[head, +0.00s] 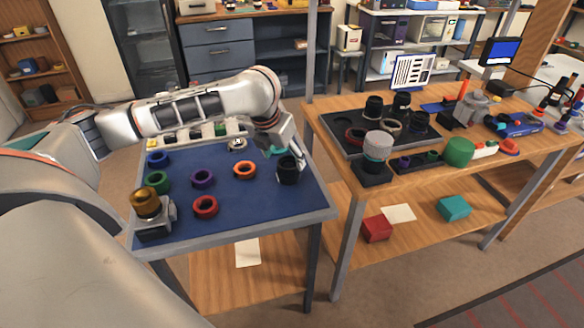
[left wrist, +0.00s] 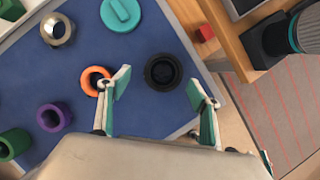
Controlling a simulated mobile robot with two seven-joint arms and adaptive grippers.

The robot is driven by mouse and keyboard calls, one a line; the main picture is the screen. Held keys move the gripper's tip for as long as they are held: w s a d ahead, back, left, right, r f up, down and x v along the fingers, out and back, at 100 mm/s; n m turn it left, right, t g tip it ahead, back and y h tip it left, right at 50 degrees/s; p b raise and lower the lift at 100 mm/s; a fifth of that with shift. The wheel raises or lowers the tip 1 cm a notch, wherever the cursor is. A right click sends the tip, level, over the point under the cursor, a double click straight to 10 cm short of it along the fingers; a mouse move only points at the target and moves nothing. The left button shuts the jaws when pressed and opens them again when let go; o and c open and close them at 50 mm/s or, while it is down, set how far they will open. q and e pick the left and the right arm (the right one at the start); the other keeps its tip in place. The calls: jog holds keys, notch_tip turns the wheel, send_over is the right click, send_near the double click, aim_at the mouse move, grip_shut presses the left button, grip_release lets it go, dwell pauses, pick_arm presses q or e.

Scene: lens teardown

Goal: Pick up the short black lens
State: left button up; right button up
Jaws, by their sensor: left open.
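The short black lens (head: 288,171) stands upright on the blue mat near the right edge of the left table in the head view. In the left wrist view the black lens (left wrist: 163,72) shows from above as a dark ring. My left gripper (head: 280,151) is just above and beside the lens in the head view. In the left wrist view my left gripper (left wrist: 158,85) is open, with one teal-padded finger on each side of the lens and nothing held. My right gripper is not in view.
An orange ring (head: 245,170) lies left of the lens, close to one finger in the left wrist view. Purple (head: 203,178), red (head: 205,207) and green (head: 157,183) rings lie farther left. The right table (head: 325,119) holds a black tray with taller lenses.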

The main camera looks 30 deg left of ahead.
aim_at(286, 164)
pick_arm(q)
jog(key=shift+w+f, duration=0.1)
jog(key=shift+f, duration=0.5)
jog(key=shift+w+d+f, duration=0.1)
jog(key=shift+f, duration=0.15)
jog(key=b+x, duration=0.2)
jog(key=x, duration=0.1)
jog(key=shift+d+f, duration=0.2)
jog(key=shift+f, duration=0.1)
jog(key=shift+w+f, duration=0.2)
jog(key=shift+f, duration=0.25)
jog(key=shift+r, duration=0.15)
jog(key=c, duration=1.3)
jog(key=shift+c, duration=0.4)
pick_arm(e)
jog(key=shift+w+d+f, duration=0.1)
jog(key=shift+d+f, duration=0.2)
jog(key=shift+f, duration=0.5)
